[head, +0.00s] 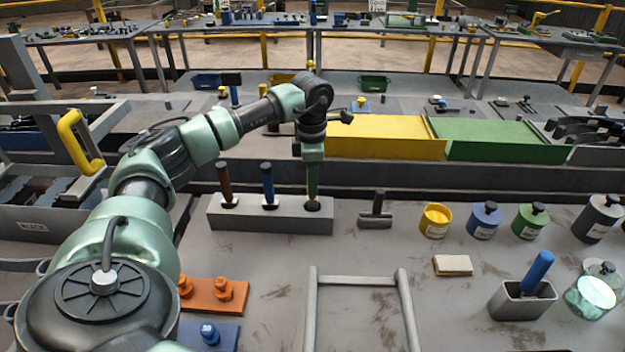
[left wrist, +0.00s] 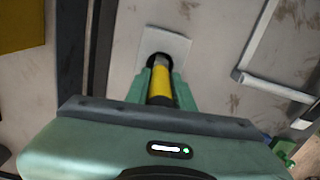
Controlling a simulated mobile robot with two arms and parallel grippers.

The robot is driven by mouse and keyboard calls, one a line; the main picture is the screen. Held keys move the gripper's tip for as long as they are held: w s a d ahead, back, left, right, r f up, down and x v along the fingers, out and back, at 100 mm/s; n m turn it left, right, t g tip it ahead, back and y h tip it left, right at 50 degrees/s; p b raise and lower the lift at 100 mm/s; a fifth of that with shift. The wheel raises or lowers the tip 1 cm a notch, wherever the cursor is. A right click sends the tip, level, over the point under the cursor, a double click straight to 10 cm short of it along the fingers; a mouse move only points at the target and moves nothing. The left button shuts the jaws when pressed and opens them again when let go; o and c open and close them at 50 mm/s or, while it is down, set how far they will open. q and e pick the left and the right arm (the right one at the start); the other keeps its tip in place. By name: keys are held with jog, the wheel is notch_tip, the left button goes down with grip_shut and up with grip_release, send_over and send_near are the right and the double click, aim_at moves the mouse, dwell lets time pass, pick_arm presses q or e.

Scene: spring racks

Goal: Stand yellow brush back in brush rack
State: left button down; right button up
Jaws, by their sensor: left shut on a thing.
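The brush rack (head: 270,222) is a long grey block with a row of dark holes on the grey bench. A brown-handled brush (head: 224,180) and a blue-handled brush (head: 268,183) stand upright in its left and middle holes. My left gripper (head: 313,192) points down over the right hole. In the left wrist view its fingers are shut on the yellow brush (left wrist: 160,88), whose end lines up with the dark hole in the rack (left wrist: 178,46). The brush is mostly hidden by the fingers in the head view; how deep it sits I cannot tell. My right gripper is not in view.
A dark upright tool (head: 376,210) stands just right of the rack. Yellow (head: 435,220), blue (head: 484,220) and green (head: 529,221) pots stand further right. A grey frame (head: 360,275) lies in front. A grey cup (head: 522,301) holds a blue-handled tool.

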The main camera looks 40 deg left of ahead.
pick_arm(q)
jog(key=shift+f+b, duration=0.55)
jog(key=shift+f, duration=0.5)
jog(key=c, duration=0.6)
grip_release()
jog(key=shift+c, duration=0.2)
jog(key=shift+r, duration=0.2)
jog(key=shift+r+p, duration=2.8)
jog(key=shift+r, duration=0.55)
